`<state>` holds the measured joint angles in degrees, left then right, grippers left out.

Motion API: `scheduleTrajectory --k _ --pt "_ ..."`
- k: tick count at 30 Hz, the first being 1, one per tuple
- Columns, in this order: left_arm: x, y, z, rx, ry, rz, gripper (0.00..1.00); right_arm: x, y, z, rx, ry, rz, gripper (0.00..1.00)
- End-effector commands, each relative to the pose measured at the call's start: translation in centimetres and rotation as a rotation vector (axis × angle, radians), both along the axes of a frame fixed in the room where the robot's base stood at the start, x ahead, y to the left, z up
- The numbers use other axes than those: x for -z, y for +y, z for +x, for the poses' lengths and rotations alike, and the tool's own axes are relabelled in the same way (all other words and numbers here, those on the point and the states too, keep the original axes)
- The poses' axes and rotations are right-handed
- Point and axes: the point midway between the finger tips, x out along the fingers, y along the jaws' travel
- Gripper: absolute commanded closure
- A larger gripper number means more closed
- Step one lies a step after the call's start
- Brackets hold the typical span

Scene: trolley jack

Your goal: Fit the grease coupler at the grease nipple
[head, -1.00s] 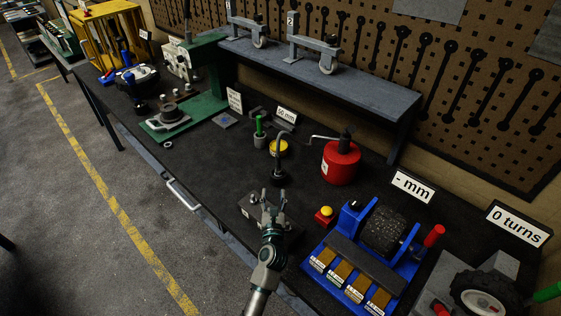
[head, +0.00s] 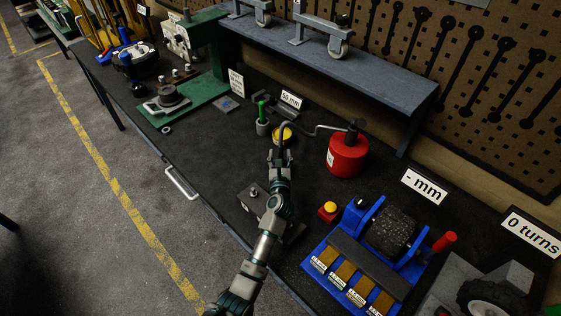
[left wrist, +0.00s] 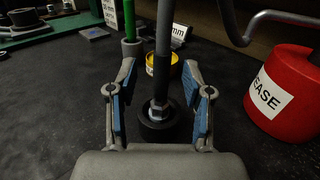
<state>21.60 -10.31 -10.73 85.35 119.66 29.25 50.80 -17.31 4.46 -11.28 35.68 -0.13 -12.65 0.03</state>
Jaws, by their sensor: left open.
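The grease coupler (left wrist: 162,82) hangs upright at the end of a grey hose (head: 284,130), with a dark sleeve and a metal hex end in a round black holder (left wrist: 158,130). My left gripper (head: 280,156) is open. In the left wrist view its blue-padded fingers (left wrist: 160,72) stand on either side of the coupler, with a gap on each side. In the head view the gripper hides most of the coupler. A grey block (head: 252,198) with a small stub on top lies beside my left forearm; I cannot tell whether the stub is the grease nipple.
A red grease pot (head: 347,157) with a crank-like pipe stands right of the coupler. A yellow tin (head: 289,138) and a green-handled brush in a pot (head: 262,127) stand behind it. A blue rack (head: 350,270) and a yellow button (head: 330,207) are nearer right.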

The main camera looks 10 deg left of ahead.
Motion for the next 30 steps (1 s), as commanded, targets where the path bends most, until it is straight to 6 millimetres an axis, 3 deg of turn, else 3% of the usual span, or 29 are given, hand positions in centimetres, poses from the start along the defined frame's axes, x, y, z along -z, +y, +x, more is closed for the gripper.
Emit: scheduleTrajectory --k 6,15,17,21,30 --pt "0.0 0.5 3.4 0.001 -0.001 0.002 0.5 0.5 0.0 0.0 -0.002 0.001 0.001 0.6" --pt "-0.1 0.6 4.0 0.001 -0.001 0.001 0.5 0.6 0.0 0.0 -0.002 0.001 0.001 0.6" --pt "-0.1 0.6 4.0 0.001 -0.001 0.001 0.62 0.6 0.0 0.0 -0.002 0.001 0.001 0.6" --pt "-0.1 0.6 4.0 0.001 0.0 0.001 0.97 0.6 0.0 0.0 -0.002 0.001 0.0 0.6" --pt "-0.1 0.6 4.0 0.0 -0.001 0.002 1.0 0.6 0.0 0.0 -0.002 0.001 0.0 0.6"
